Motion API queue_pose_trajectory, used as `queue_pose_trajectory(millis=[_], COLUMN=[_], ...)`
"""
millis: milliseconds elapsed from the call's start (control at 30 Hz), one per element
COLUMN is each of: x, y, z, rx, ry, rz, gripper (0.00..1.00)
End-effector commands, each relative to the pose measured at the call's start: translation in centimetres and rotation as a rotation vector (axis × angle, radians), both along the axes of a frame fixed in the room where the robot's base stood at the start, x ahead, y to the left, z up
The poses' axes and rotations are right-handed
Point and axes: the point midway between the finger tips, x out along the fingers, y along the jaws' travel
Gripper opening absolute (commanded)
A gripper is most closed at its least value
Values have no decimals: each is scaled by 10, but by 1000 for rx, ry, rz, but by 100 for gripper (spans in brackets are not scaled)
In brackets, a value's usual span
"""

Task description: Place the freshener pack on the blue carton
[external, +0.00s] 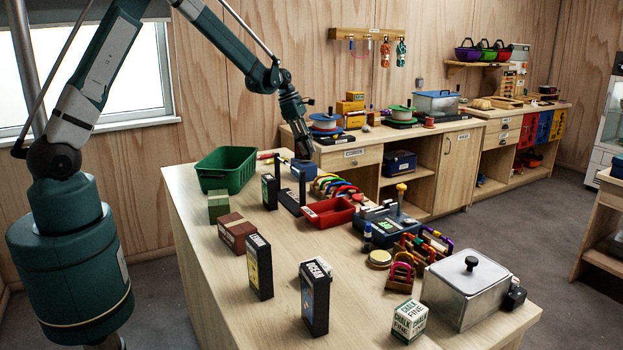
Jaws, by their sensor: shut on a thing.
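My gripper (301,132) hangs pointing down over the far end of the workbench. It is shut on a small dark item, which I take to be the freshener pack (303,149); its label is too small to read.
A green bin (226,168) stands left of my gripper. Black upright packs (269,192) (259,268) (314,298), a red tray (328,211), coloured carabiners (338,187) and a metal box (466,289) stand on the bench (215,280). The bench's near left is clear.

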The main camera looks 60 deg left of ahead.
Motion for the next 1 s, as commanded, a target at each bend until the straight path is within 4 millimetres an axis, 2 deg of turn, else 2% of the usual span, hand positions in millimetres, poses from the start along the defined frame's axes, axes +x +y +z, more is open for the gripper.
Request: queue_pose_trajectory(millis=[133,567,600,700,1000], x=[0,0,0,0,0], y=[0,0,0,0,0], z=[-9,-13,-14,-13,-13], rx=[0,0,0,0,0], ry=[0,0,0,0,0], rz=[0,0,0,0,0], gripper=[8,8,22,35,36])
